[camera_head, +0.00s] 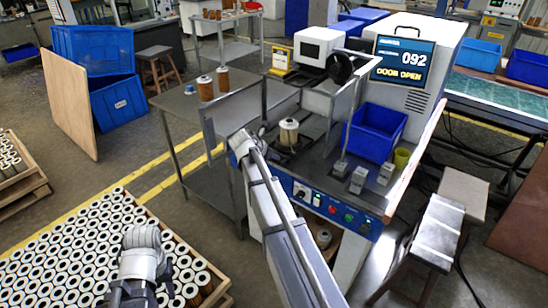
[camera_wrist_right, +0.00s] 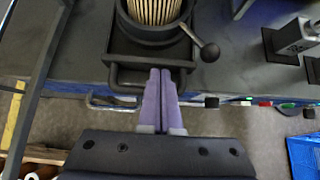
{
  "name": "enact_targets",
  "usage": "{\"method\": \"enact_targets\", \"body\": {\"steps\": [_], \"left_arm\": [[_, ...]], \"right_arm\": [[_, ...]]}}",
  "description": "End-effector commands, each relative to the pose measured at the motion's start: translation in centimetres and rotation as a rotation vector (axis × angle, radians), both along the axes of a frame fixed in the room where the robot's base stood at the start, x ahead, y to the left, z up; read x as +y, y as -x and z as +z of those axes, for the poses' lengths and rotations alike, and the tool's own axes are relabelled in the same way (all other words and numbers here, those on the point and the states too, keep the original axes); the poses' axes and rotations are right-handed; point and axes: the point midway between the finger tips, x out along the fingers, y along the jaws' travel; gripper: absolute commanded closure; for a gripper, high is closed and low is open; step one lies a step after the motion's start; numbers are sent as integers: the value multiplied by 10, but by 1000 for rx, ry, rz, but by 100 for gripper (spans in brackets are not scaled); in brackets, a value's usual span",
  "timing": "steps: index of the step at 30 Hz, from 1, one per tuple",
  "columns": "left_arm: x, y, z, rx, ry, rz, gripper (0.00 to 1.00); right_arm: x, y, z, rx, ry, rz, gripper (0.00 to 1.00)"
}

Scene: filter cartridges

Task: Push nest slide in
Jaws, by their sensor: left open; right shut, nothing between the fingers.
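The nest slide (camera_wrist_right: 118,45) is a dark plate with a U-shaped front handle (camera_wrist_right: 115,80). Its round black cup holds a pleated filter cartridge (camera_wrist_right: 153,8), upright; in the head view the cartridge (camera_head: 289,133) stands between the machine's open door panels. A ball-ended lever (camera_wrist_right: 208,52) sticks out beside the cup. My right gripper (camera_wrist_right: 160,72) is shut and empty, its fingertips at the handle's front bar; I cannot tell whether they touch. In the head view my right arm hides part of the slide. My left gripper (camera_head: 132,294) is open above the pallet of cartridges at lower left.
The machine's screen (camera_head: 403,60) reads "092 DOOR OPEN". Clear door panels (camera_head: 235,110) flank the nest. A pallet of cartridges (camera_head: 75,245) fills the lower left.

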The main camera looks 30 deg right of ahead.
Motion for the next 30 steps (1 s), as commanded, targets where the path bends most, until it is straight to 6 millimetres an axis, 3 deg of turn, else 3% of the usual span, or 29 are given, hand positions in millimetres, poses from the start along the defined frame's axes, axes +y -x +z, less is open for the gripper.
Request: {"method": "enact_targets", "body": {"steps": [5, 21, 30], "left_arm": [[0, 0, 0, 0, 0, 0, 55], [0, 0, 0, 0, 0, 0, 55], [0, 0, 0, 0, 0, 0, 55]], "right_arm": [[-15, -7, 0, -1, 0, -2, 100], [-126, -54, 0, 0, 1, -3, 100], [-164, -69, 0, -1, 0, -2, 100]]}}
